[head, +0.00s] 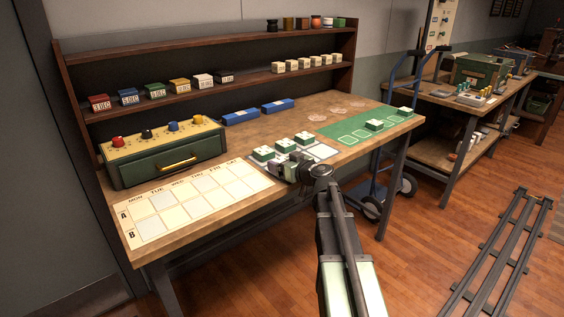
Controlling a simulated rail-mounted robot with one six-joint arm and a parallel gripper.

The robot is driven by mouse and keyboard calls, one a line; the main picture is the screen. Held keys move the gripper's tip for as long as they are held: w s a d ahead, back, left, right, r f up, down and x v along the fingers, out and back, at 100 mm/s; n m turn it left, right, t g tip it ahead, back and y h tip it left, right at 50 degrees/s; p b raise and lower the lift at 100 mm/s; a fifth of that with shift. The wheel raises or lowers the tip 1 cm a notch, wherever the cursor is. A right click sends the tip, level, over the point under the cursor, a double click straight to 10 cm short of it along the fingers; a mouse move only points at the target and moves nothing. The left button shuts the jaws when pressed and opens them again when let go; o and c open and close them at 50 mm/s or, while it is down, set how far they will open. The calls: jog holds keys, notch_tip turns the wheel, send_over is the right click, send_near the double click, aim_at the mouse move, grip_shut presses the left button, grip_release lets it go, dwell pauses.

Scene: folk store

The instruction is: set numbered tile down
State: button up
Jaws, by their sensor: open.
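Several white-and-green tiles, too small to read, are on the bench. A left tile (263,153), a middle tile (284,145) and a right tile (303,138) form a diagonal row on a pale mat (325,152). Two more tiles sit on the green mat (345,128) with outlined cells: one near its front edge (374,124) and one at its right end (404,112). My gripper (279,171) is open at the bench's front edge, just in front of the left and middle tiles. I see nothing held in it. Its fingertips are small and partly merge with the tiles and mat behind.
A weekday grid board (166,208) lies at the left front. Behind it stands a green drawer box (165,163) with coloured knobs. Two blue trays (241,117) lie further back. A shelf (215,93) holds coloured blocks and small white boxes. Bare wood lies around the mats.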

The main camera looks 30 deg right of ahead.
jog(key=p+v, duration=0.1)
jog(key=v, duration=1)
